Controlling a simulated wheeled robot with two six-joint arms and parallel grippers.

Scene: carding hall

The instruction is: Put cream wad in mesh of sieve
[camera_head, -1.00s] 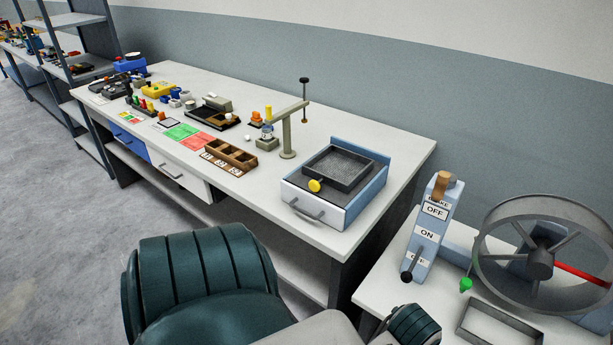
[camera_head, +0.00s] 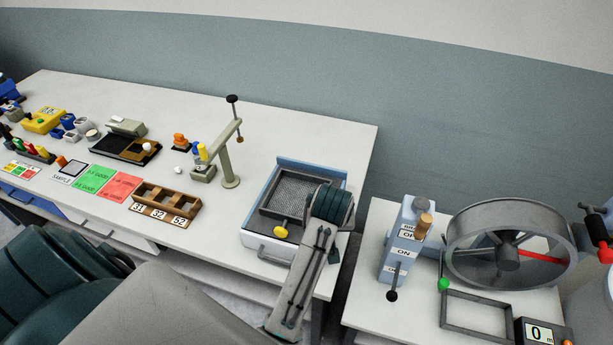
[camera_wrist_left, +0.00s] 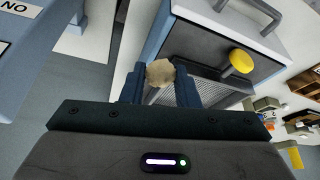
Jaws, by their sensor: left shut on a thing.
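The sieve (camera_head: 262,212) has a dark square frame around a grey mesh (camera_head: 298,188). It sits in a blue and white box (camera_head: 262,247) with a yellow knob (camera_head: 281,231) at its front. My left gripper (camera_wrist_left: 160,76) is shut on the cream wad (camera_wrist_left: 160,72), a small faceted lump between the fingertips. In the left wrist view the wad is in front of the sieve (camera_wrist_left: 215,92), apparently above it; the height is unclear. In the head view my left wrist covers the sieve's right side and hides the fingers and wad. My right gripper is not in view.
A switch box (camera_head: 405,245) and a large wheel (camera_head: 508,250) stand on the table to the right. A grey post (camera_head: 228,165) with an arm and a wooden tray (camera_head: 165,203) stand left of the sieve. The bench behind the sieve is clear.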

